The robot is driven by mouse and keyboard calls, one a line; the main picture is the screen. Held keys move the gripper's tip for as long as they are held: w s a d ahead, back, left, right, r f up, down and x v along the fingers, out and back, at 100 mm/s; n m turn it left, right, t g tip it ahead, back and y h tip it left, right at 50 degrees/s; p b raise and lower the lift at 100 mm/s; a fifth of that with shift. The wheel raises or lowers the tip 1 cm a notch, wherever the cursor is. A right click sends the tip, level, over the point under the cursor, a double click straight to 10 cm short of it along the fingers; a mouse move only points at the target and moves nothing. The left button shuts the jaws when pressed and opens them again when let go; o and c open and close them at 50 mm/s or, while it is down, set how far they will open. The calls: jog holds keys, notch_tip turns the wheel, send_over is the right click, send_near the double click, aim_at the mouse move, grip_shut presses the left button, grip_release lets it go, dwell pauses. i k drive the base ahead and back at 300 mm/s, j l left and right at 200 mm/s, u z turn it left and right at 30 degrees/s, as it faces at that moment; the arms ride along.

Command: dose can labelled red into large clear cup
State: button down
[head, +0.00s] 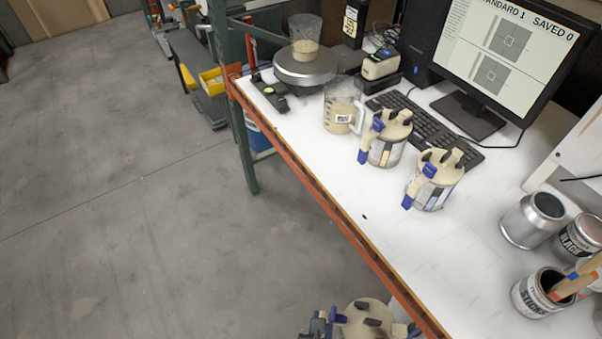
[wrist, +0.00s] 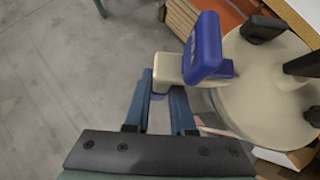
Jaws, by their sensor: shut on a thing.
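My gripper (wrist: 160,95) is shut on a can with a beige lid and blue lever (wrist: 205,48), gripping a part beside the lid. In the head view this can (head: 362,315) is at the bottom edge, off the bench's front edge; its label is hidden, so I cannot tell whether it reads red. A clear cup (head: 304,30) with pale contents stands on a round scale (head: 306,66) at the bench's far left. A clear handled jug (head: 341,90), also with pale contents and a small label, stands nearer. I cannot tell which is the large clear cup.
Two similar lidded cans with blue levers (head: 388,130) (head: 437,178) stand mid-bench; their labels are unreadable. A keyboard (head: 420,125) and monitor (head: 505,45) are behind.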

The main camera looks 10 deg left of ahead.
aim_at(305, 29)
jog(key=i+j, duration=0.15)
jog(key=j, duration=0.15)
jog(key=i+j+z, duration=0.1)
jog(key=j, duration=0.25)
jog(key=i+j, duration=0.2)
jog(key=i+j+z, duration=0.1)
jog(key=j, duration=0.35)
jog(key=i+j, duration=0.2)
jog(key=i+j+z, duration=0.1)
jog(key=j, duration=0.35)
